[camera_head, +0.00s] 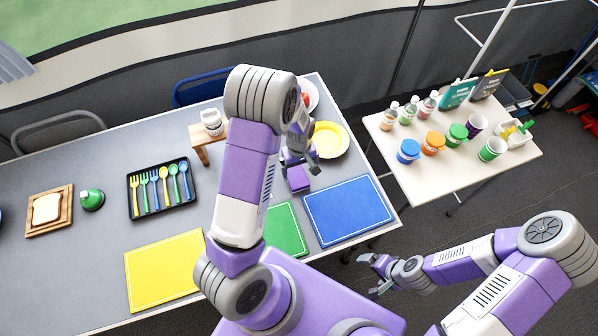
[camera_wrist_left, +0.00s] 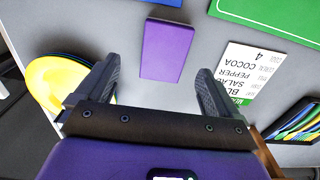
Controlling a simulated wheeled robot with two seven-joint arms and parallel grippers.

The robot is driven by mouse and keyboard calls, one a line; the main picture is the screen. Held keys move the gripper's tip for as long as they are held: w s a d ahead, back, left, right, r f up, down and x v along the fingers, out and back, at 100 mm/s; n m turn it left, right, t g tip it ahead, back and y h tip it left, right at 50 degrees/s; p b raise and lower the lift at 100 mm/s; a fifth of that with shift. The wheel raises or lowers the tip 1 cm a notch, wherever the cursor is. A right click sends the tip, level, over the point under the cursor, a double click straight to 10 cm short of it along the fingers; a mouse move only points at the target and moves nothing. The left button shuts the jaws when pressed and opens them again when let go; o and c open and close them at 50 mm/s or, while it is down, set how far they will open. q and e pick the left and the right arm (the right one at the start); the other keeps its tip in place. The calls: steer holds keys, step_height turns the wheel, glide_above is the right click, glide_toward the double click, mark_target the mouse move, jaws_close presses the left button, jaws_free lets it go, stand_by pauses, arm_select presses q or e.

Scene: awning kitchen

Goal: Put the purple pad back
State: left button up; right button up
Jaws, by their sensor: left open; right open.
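The purple pad (camera_head: 298,179) lies on the grey table between the yellow plate and the green and blue mats. In the left wrist view the pad (camera_wrist_left: 164,50) is a plain rectangle just ahead of the fingers. My left gripper (camera_head: 302,158) is open and empty, above the table beside the pad. Its two fingers (camera_wrist_left: 157,72) are apart, with the near end of the pad between their tips and no visible grip on it. My right gripper (camera_head: 374,274) is open and empty, low at the right, off the table edge.
A blue mat (camera_head: 348,211) and green mat (camera_head: 284,232) lie near the front edge, a yellow mat (camera_head: 164,270) further left. Yellow plates (camera_wrist_left: 58,85) and a printed card (camera_wrist_left: 245,72) flank my left fingers. A cutlery tray (camera_head: 150,212) stands left; a side table (camera_head: 465,180) holds cups.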

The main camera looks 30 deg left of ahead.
mark_target(299, 177)
arm_select(q)
step_height(299, 177, up, 6)
steer(key=shift+f+p, duration=0.15)
steer(key=shift+p, duration=0.3)
